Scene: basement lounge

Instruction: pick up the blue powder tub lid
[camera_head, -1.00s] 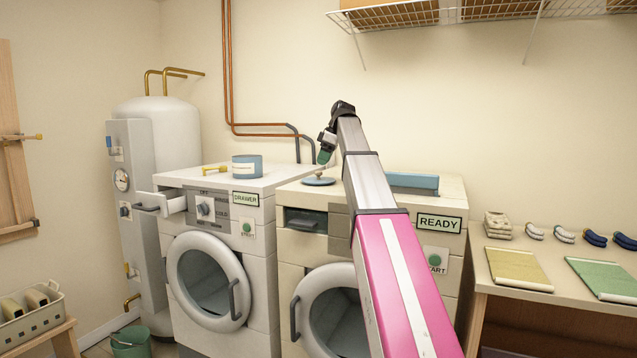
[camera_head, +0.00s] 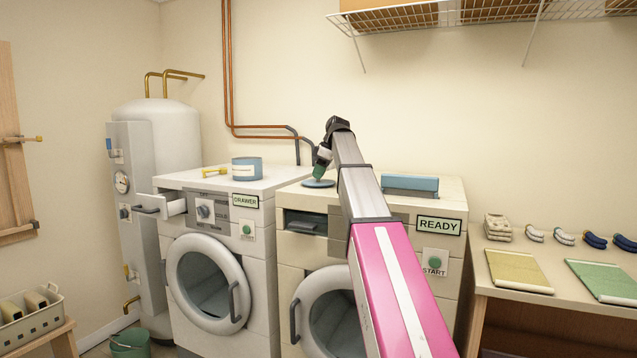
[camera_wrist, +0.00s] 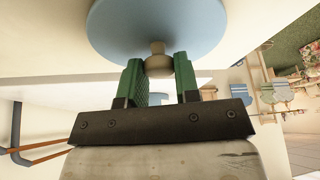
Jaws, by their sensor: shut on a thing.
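The blue lid (camera_head: 316,183) is a flat round disc lying on top of the right washing machine, near its left edge. In the wrist view the lid (camera_wrist: 160,28) fills the top, with its pale knob (camera_wrist: 158,64) at my fingertips. My gripper (camera_head: 320,171) has green fingers and is at the knob from above; the wrist view shows the gripper (camera_wrist: 160,74) shut on the knob. The blue powder tub (camera_head: 247,169) with a white label stands on the left washing machine, apart from the lid.
A yellow-handled item (camera_head: 214,172) lies beside the tub. The left machine's drawer (camera_head: 171,204) is pulled out. A blue box-like item (camera_head: 410,184) is on the right machine, to the right of my arm. A wire shelf (camera_head: 450,14) hangs above.

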